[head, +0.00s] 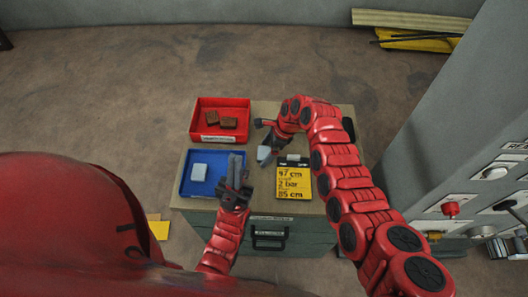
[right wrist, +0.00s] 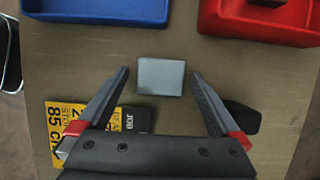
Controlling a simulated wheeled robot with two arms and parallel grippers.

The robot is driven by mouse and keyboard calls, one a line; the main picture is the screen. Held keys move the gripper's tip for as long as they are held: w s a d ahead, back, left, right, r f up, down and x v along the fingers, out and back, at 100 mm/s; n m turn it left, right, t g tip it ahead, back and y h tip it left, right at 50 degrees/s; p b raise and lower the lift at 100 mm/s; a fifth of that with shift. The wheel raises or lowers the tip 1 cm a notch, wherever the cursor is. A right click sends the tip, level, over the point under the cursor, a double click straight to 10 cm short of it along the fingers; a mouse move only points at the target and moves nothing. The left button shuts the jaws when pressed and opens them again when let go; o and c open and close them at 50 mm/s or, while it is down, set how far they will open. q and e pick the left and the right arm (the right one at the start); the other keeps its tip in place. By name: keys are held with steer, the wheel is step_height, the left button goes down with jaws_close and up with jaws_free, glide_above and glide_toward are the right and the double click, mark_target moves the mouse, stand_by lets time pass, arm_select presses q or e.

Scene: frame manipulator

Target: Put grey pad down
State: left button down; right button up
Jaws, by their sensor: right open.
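A grey pad (right wrist: 160,76) lies flat on the table, ahead of and between the fingertips of my right gripper (right wrist: 160,76) in the right wrist view. The fingers are spread wide, with a gap on each side of the pad. In the head view the pad (head: 264,154) shows just below my right gripper (head: 266,146). A second light grey pad (head: 198,170) lies in the blue tray (head: 187,190). My left gripper (head: 236,158) hangs at the right side of the blue tray; its finger gap is unclear.
A red tray (head: 240,103) with brown blocks stands behind the blue tray. A yellow card on a black clipboard (head: 294,180) lies at the table's front right. A grey control panel (head: 490,172) stands to the right.

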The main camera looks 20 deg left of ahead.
steer(key=shift+f, duration=0.1)
steer(key=c, duration=1.5)
steer(key=shift+o, duration=0.2)
steer(key=shift+a+r, duration=0.1)
steer(key=shift+r, duration=0.15)
